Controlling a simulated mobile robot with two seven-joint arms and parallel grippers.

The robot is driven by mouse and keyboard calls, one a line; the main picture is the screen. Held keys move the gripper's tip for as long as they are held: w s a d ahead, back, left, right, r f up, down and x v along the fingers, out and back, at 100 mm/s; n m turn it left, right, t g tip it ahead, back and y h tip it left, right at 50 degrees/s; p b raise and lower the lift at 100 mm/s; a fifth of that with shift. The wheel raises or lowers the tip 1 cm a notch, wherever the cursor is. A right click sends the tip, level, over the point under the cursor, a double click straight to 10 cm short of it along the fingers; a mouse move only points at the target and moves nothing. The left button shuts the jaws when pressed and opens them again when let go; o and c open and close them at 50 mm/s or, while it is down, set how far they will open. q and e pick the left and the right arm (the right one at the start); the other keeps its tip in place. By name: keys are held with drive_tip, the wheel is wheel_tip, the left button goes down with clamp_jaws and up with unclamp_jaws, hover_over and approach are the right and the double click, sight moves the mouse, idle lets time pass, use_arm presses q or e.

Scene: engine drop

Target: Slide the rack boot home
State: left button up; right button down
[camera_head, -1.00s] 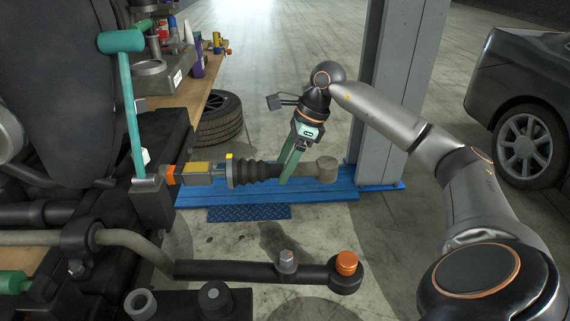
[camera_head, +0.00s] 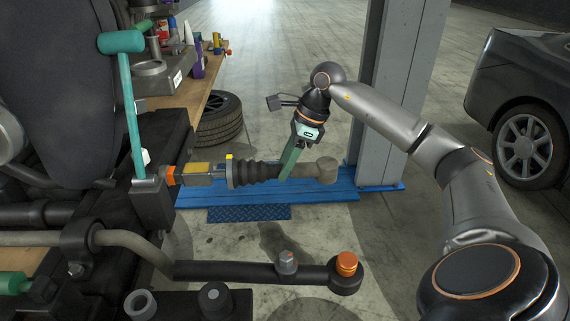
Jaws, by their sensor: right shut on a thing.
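The rack boot (camera_head: 254,173) is a black ribbed bellows on the steering rack, at the middle of the head view. Its left end meets the rack housing (camera_head: 197,172), which has a yellow block and an orange part. The grey tie rod (camera_head: 318,170) comes out of the boot's right end and ends in a round head. My right gripper (camera_head: 288,170) reaches down from above with green fingers, shut at the boot's narrow right end. The fingers hide part of that end. I cannot tell whether the boot's left end is fully seated. My left gripper is not in view.
A teal hammer (camera_head: 124,90) stands upright by the rack mount. A black arm with an orange cap (camera_head: 346,263) crosses below the boot. A grey pillar (camera_head: 392,95) rises behind my right arm. A tyre (camera_head: 220,120) and a cluttered bench (camera_head: 185,95) stand behind.

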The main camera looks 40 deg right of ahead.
sight(263, 160)
idle(0.3)
idle(0.5)
drive_tip(key=shift+a, duration=0.1)
drive_tip(key=w+a+p, duration=0.1)
drive_tip(key=a, duration=0.1)
drive_tip(key=w+a+p, duration=0.1)
drive_tip(key=w+p, duration=0.1)
drive_tip(key=shift+a+r, duration=0.4)
drive_tip(key=w+a, duration=0.1)
drive_tip(key=a, duration=0.1)
drive_tip(key=w+a+p, duration=0.1)
drive_tip(key=w, duration=0.1)
drive_tip(key=w+a+p, duration=0.1)
drive_tip(key=w+a, duration=0.1)
drive_tip(key=shift+a+f, duration=0.3)
drive_tip(key=shift+w+a, duration=0.25)
drive_tip(key=shift+a, duration=0.1)
